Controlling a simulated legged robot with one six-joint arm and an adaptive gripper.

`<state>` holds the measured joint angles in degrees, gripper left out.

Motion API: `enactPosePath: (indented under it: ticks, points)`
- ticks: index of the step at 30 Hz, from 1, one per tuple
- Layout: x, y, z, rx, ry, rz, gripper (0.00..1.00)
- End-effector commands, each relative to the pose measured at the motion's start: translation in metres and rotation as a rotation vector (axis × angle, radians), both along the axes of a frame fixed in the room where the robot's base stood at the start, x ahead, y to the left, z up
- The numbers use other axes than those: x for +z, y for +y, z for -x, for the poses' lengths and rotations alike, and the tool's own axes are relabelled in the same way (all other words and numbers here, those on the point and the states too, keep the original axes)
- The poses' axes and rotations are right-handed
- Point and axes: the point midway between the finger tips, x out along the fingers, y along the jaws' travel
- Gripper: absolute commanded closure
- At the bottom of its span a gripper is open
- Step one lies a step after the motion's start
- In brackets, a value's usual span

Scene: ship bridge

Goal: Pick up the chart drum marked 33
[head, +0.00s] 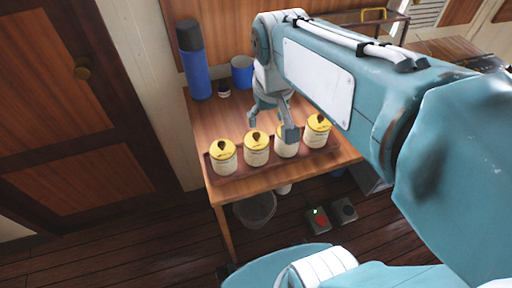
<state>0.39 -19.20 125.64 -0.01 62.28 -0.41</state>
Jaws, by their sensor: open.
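Several cream chart drums with yellow tops stand upright in a row in a dark tray (238,173) on a wooden table. They are the leftmost drum (223,158), the second drum (256,150), the third drum (287,148) and the rightmost drum (318,131). Their markings are too small to read, so I cannot tell which one is 33. My gripper (270,128) is open, with its fingers pointing down at the second and third drums. One finger covers part of the third drum's top. I cannot tell whether it touches.
A tall blue bottle with a dark top (194,62), a small dark jar (224,88) and a blue cup (242,72) stand at the back of the table (218,117). A bin (255,208) and a box with red and green buttons (318,220) are on the floor.

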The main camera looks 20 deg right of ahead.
Motion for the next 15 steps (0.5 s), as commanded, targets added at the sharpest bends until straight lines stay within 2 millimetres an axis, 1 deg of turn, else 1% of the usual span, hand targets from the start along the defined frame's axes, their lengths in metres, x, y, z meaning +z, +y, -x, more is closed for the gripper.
enactPosePath:
  ticks: [1, 6, 9, 13, 15]
  points:
    - [-0.004, -0.001, -0.013, 0.0, 0.04, 0.0, 0.29]
    - [-0.014, -0.002, -0.043, 0.0, 0.147, -0.001, 0.29]
    - [-0.018, -0.002, -0.053, 0.0, 0.182, -0.001, 0.29]
    - [-0.024, -0.002, -0.058, 0.0, 0.2, -0.002, 0.29]
    - [-0.032, -0.002, -0.057, 0.0, 0.202, -0.002, 0.29]
